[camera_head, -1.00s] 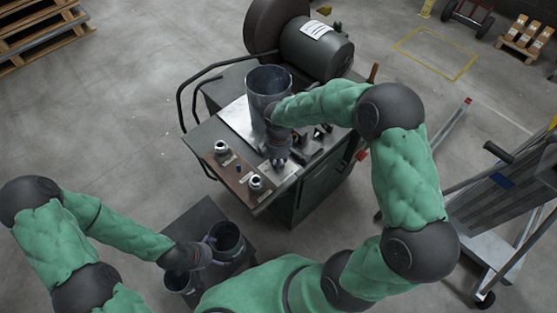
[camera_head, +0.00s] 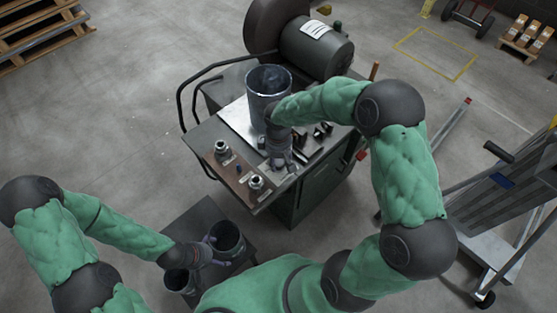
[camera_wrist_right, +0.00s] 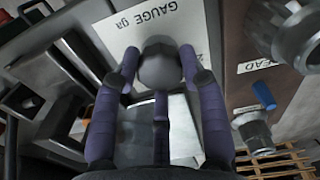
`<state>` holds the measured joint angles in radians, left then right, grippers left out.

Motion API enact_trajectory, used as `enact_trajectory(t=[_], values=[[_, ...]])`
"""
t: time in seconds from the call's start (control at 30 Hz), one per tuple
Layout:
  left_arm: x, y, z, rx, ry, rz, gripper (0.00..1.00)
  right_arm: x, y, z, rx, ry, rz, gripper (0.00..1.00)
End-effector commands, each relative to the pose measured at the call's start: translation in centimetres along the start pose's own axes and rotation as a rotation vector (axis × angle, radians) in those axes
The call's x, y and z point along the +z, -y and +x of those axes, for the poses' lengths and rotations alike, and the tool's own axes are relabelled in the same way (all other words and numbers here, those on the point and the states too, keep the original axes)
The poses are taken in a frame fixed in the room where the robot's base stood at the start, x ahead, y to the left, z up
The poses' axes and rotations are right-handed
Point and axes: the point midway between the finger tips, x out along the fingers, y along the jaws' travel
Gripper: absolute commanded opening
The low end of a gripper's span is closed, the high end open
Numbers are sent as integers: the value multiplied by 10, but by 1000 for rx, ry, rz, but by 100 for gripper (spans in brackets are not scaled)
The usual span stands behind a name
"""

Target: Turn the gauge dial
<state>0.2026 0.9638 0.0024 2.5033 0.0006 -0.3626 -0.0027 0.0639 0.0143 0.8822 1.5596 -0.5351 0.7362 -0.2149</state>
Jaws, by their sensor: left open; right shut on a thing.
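The gauge dial (camera_wrist_right: 160,66) is a round grey knob in front of a white label reading "GAUGE ga" in the right wrist view. My right gripper (camera_wrist_right: 158,75) has its purple fingers around the dial, shut on it. In the head view my right gripper (camera_head: 281,162) reaches down to the bench top, and the dial is hidden there. My left gripper (camera_head: 210,250) is open at the dark cylinders on a low stand, well away from the dial; its fingertips are hard to make out.
A tall grey metal cylinder (camera_head: 268,95) stands on the machine bench close to my right forearm. Two metal knobs, one at the left (camera_head: 222,148) and one nearer (camera_head: 256,184), rise from a brown panel. Dark blocks (camera_wrist_right: 55,75) lie beside the dial. A black rail (camera_head: 181,108) edges the bench.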

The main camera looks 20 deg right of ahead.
Motion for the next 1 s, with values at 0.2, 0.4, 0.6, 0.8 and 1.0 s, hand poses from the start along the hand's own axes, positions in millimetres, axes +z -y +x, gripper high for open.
enact_trajectory(t=[0.2,0.4,0.6,0.8,1.0], values=[[0,0,0,0,0,0,100,0,1,1,-1,1,8,10],[0,0,0,0,0,0,100,0,1,1,-1,1,7,10],[0,0,0,0,0,0,100,0,0,1,-1,0,7,66],[0,0,0,0,0,0,100,0,0,0,0,0,7,66],[0,0,0,0,0,0,100,-1,0,-12,1,-3,8,66]])
